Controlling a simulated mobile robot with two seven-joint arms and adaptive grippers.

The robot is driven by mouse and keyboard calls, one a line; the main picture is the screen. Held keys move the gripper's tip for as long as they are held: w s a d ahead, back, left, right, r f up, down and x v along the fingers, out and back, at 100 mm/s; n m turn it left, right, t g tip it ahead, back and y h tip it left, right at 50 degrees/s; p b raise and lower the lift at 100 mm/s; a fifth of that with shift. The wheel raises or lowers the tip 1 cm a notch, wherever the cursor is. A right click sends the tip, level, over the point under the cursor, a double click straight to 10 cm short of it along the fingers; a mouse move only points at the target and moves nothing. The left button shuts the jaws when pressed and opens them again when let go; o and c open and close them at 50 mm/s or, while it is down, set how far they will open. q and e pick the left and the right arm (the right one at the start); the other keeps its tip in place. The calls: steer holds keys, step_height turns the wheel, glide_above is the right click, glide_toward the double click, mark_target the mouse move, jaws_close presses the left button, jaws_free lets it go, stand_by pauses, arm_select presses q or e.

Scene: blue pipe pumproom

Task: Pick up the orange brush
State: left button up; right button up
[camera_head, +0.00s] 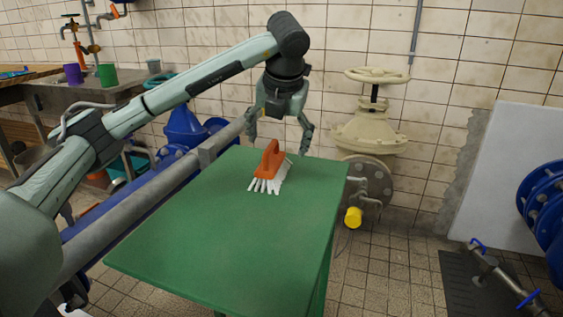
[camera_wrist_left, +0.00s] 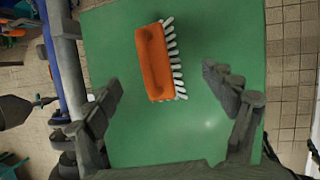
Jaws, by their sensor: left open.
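The orange brush (camera_head: 269,165) with white bristles stands near the far edge of the green table (camera_head: 200,235). In the left wrist view the brush (camera_wrist_left: 154,62) lies ahead of the fingertips, its bristles showing on the right side. My left gripper (camera_head: 280,133) is open and empty, above and just behind the brush in the head view. In the left wrist view its two fingers (camera_wrist_left: 160,80) are spread wide, with green tabletop between them. The gripper does not visibly touch the brush. My right gripper is not in view.
A grey pipe rail (camera_head: 150,200) runs along the table's left side. A cream valve (camera_head: 370,130) stands behind the table's right corner, with a yellow-ended handle (camera_head: 353,218) below. Purple (camera_head: 73,73) and green (camera_head: 107,75) cups stand at the far left. The tabletop around the brush is clear.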

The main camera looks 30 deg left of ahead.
mark_target(274, 145)
arm_select(q)
steer(key=shift+x, duration=1)
steer(key=shift+a+p+x, duration=0.2)
steer(key=shift+p+x, duration=0.2)
steer(key=shift+x, duration=2.35)
steer(key=shift+r, duration=0.1)
steer(key=c, duration=1.3)
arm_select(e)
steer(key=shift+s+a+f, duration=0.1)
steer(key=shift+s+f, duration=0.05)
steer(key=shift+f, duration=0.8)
arm_select(q)
steer(key=shift+r, duration=0.6)
step_height(274, 145, up, 2)
steer(key=shift+r, duration=0.15)
steer(key=s+a+r+b, duration=0.1)
steer(key=s+a+r, duration=0.6)
steer(key=s, duration=0.2)
steer(key=shift+s+r+b, duration=0.25)
steer(key=shift+b, duration=0.15)
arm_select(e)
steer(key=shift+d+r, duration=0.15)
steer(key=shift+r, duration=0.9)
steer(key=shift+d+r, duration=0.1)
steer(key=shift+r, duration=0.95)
